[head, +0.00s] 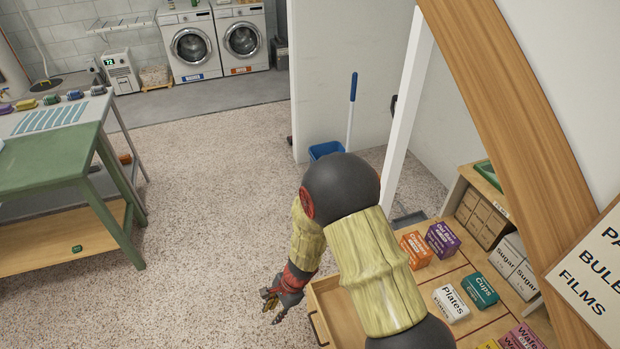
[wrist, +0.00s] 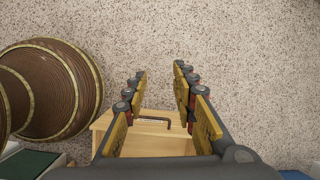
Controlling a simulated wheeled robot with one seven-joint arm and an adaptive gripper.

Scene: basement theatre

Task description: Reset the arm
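My arm reaches down at the middle right of the head view, bent at a dark round joint. My gripper (head: 274,298) hangs above the speckled floor, just left of an open wooden drawer (head: 337,312). In the wrist view my gripper (wrist: 160,73) has its two yellow-and-dark fingers spread well apart, with nothing held between them. Beyond the fingers, the pale wooden drawer (wrist: 155,146) and a dark bent handle at its edge show in the gap. My gripper appears clear of the drawer.
A wooden post (head: 510,110) rises there. A green table (head: 50,160) stands at the left. The floor between is open.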

